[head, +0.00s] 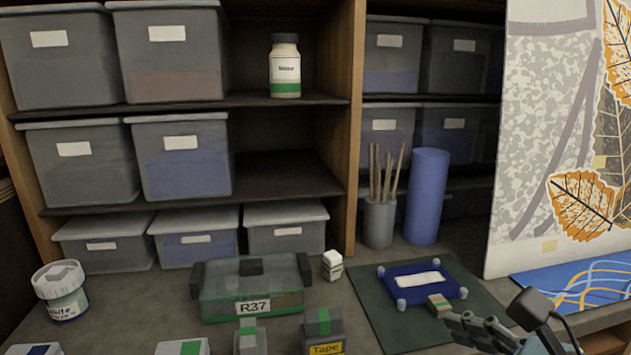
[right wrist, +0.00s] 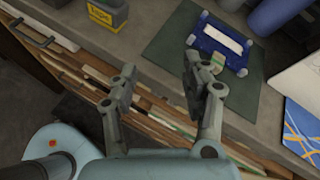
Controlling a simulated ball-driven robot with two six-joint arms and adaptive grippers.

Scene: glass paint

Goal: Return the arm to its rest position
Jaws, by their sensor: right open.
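My right gripper (head: 468,328) comes in at the lower right of the head view, in front of the dark green mat. In the right wrist view my right gripper (right wrist: 158,72) has its two fingers spread wide with nothing between them. It hangs over the table's front edge and the drawer fronts below. My left gripper does not show in the head view.
A lidded box marked R37 (head: 222,291), a white jar (head: 61,290) and a yellow-labelled Tape box (head: 324,330) stand left. Shelves rise behind.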

